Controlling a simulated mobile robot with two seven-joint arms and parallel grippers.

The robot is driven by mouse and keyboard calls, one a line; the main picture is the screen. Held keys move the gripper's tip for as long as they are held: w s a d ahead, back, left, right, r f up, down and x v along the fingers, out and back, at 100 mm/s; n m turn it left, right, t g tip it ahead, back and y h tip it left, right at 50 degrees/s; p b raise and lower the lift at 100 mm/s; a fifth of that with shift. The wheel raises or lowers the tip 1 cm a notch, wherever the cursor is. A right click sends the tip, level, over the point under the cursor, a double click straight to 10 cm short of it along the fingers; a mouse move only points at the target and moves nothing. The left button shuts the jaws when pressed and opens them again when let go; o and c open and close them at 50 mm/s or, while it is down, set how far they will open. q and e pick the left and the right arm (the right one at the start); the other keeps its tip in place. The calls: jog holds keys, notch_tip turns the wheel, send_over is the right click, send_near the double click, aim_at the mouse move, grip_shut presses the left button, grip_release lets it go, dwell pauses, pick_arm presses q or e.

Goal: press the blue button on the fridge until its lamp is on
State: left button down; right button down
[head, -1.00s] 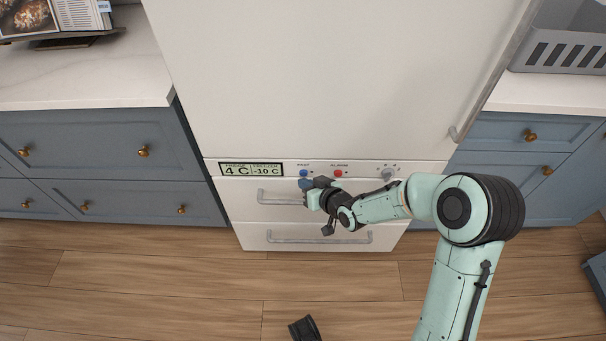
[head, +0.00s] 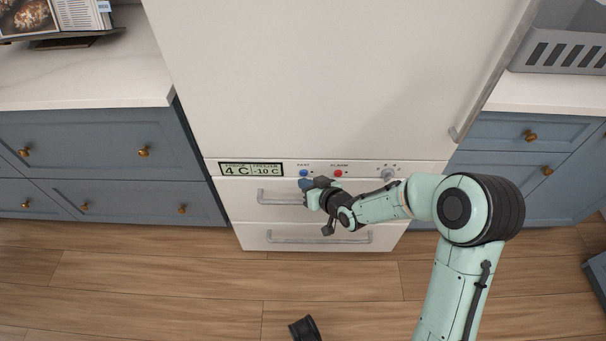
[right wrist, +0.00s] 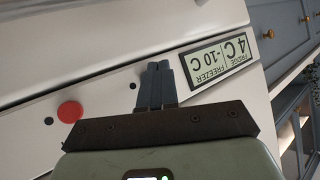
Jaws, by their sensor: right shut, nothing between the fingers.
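The white fridge (head: 330,80) has a control strip with a blue button (head: 304,173) to the right of the display. My right gripper (head: 304,184) is shut and empty, its blue-grey fingertips just below the button in the head view. In the right wrist view the shut fingers (right wrist: 160,68) point at the strip and hide the blue button. I cannot tell whether they touch it. A small dark dot (right wrist: 132,86), perhaps the lamp, sits beside the fingers and looks unlit.
The strip also carries a red button (head: 338,173), a knob (head: 388,174) and a display (head: 251,170) reading 4 C and -10 C. Drawer handles (head: 320,238) stick out below. Blue cabinets (head: 100,150) flank the fridge. A grey crate (head: 560,52) stands on the right counter.

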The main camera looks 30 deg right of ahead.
dwell(0.4)
jog(key=shift+w+d, duration=0.25)
jog(key=shift+w, duration=0.25)
dwell(0.3)
jog(key=shift+s+a, duration=0.25)
jog(key=shift+s, duration=0.25)
jog(key=shift+s, duration=0.1)
jog(key=s+a, duration=0.2)
jog(key=s, duration=0.1)
jog(key=s+a, duration=0.1)
jog(key=s, duration=0.1)
dwell(0.4)
dwell(0.4)
